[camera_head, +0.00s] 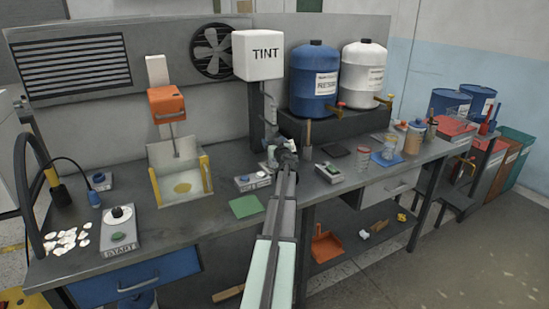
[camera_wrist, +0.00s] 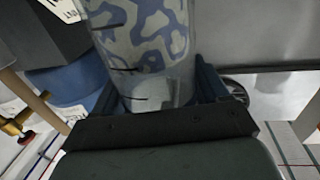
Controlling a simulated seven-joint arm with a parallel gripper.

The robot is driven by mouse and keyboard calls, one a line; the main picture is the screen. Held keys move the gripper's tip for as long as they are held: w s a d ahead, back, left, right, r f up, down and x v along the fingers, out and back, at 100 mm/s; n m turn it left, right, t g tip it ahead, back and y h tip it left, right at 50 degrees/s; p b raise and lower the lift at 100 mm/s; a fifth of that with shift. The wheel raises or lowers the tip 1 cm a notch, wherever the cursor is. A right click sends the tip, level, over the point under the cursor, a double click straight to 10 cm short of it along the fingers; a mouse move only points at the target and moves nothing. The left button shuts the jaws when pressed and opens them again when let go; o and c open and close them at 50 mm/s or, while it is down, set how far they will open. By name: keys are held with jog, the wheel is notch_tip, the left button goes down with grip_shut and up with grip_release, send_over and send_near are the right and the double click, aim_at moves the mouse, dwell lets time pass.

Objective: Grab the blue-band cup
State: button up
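A translucent cup (camera_wrist: 150,40) with blotchy blue colouring and dark tick marks fills the top middle of the wrist view. My gripper (camera_wrist: 158,88) has one finger close along each side of it and appears shut on it. In the head view my gripper (camera_head: 278,156) is above the middle of the bench, below and right of the white TINT box (camera_head: 258,55). There the cup is small and mostly hidden by my arm, so its band cannot be made out.
A blue drum (camera_head: 314,80) and a white drum (camera_head: 362,78) with taps stand on a dark plinth behind. Several clear cups and jars (camera_head: 391,145) stand at the right. A green mat (camera_head: 246,206) and a small button box (camera_head: 252,181) lie left of my arm.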

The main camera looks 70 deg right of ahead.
jog(key=c, duration=1.3)
